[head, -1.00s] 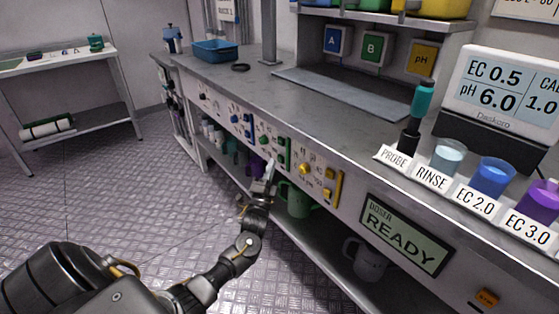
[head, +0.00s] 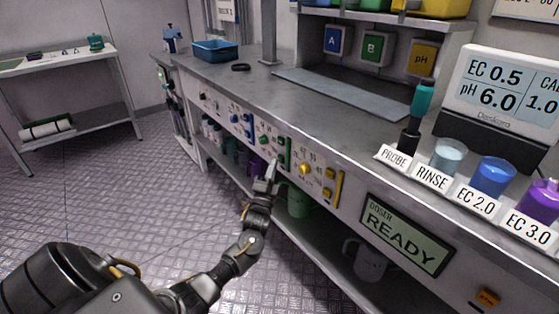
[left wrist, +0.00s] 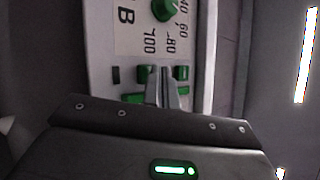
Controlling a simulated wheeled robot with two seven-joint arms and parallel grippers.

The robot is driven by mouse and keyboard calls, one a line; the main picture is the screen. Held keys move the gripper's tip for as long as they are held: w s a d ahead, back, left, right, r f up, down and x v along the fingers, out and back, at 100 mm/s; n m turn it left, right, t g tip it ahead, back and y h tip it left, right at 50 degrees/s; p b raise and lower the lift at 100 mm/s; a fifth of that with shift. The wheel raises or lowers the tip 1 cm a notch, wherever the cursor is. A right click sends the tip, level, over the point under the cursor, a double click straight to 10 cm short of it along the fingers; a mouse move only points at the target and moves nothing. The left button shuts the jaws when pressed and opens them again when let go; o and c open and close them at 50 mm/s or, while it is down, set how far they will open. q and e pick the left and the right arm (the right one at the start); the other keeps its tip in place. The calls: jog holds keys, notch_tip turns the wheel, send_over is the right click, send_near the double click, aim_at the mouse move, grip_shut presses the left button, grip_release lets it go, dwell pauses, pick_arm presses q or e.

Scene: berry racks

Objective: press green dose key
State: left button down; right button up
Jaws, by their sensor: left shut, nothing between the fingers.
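The green section B of the doser panel (head: 283,153) is on the bench front in the head view. In the left wrist view its green dial (left wrist: 164,8) sits at the top beside printed numbers. One small green key (left wrist: 182,72) shows just right of my fingertips and another (left wrist: 128,72) to their left. My left gripper (head: 273,161) is shut and empty, its tips at the panel's green section. In the left wrist view the closed fingers (left wrist: 163,70) point at the panel between the two keys and hide part of it. I cannot tell whether they touch. My right gripper is out of view.
The doser display (head: 402,233) reads READY. A green mug (head: 298,203) stands on the shelf below the panel, near my left wrist. Labelled cups, including a blue one (head: 491,176), line the bench edge at right. The floor at left is clear.

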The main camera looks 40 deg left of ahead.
pick_arm(q)
jog(key=shift+w+d, duration=0.1)
jog(key=shift+w, duration=0.35)
dwell(0.6)
jog(key=shift+s, duration=0.15)
jog(key=shift+s+a+p, duration=0.25)
jog(key=shift+s+p, duration=0.15)
jog(key=shift+s, duration=0.3)
jog(key=s+p, duration=0.1)
jog(key=s, duration=0.1)
jog(key=s+a+p, duration=0.1)
jog(key=s, duration=0.1)
jog(key=shift+s+a+p, duration=0.2)
jog(key=shift+s+p, duration=0.2)
dwell(0.8)
